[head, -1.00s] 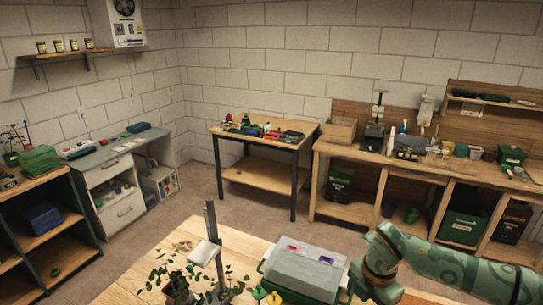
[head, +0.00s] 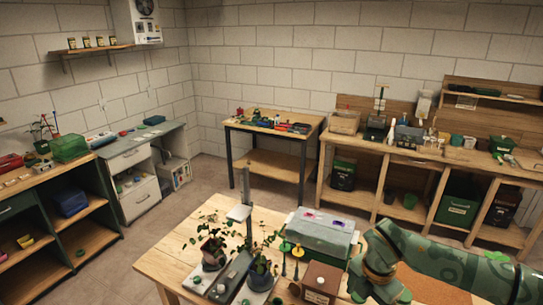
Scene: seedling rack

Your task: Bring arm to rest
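My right arm (head: 440,263), green patterned with a tan ring at its bend, comes in from the right edge. It bends downward at the near right of the wooden table, beside a brown box (head: 321,279). Its lower part runs out of the bottom of the picture, so my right gripper's fingers do not show. My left arm and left gripper are not in view.
The wooden table (head: 172,262) in front bears potted plants (head: 213,250), a grey upright post (head: 247,190), and a green box with a grey lid (head: 322,232). Benches and shelves line the walls. Open floor (head: 195,190) lies between.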

